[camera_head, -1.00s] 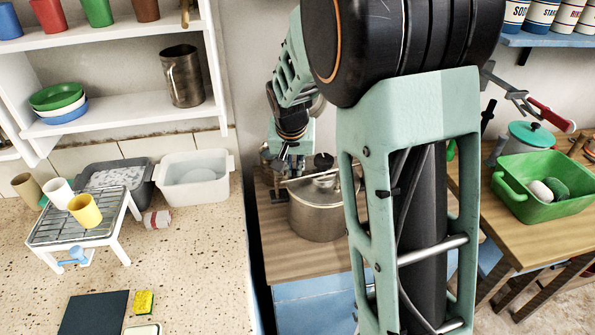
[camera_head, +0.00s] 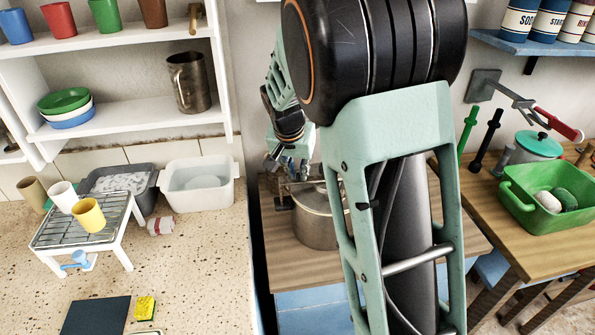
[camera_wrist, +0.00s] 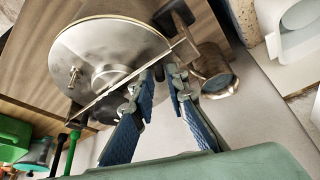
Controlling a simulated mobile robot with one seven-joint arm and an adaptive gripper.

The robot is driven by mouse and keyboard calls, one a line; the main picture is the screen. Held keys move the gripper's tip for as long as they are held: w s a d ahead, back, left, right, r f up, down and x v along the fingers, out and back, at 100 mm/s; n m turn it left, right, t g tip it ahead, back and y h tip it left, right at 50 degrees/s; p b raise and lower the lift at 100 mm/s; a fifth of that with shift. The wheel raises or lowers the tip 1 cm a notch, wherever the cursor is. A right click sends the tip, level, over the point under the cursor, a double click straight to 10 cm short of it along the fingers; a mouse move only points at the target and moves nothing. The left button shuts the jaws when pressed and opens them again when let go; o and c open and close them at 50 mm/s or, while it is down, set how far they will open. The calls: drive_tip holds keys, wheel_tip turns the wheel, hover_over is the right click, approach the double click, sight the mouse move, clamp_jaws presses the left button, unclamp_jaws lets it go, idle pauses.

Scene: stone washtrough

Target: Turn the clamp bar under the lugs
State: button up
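A steel pot (camera_head: 315,222) stands on the wooden counter, partly hidden behind my arm in the head view. In the wrist view its round lid (camera_wrist: 100,45) shows from above, with the long thin clamp bar (camera_wrist: 120,84) lying slantwise across it, from lower left to upper right. A dark bracket (camera_wrist: 172,18), perhaps a lug, shows at the pot's rim near the bar's upper-right end. My gripper (camera_wrist: 161,75) is open, its two blue-padded fingers apart, with the tips close to the bar near that end. I cannot tell whether they touch it.
A copper-coloured vessel (camera_wrist: 213,70) stands close beside the pot and my fingers. A green basin (camera_head: 535,208) and a lidded pot (camera_head: 538,146) stand on the right-hand table. The stone worktop (camera_head: 190,265) on the left holds a rack (camera_head: 75,232) and tubs.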

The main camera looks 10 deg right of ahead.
drive_tip(key=shift+o, duration=0.8)
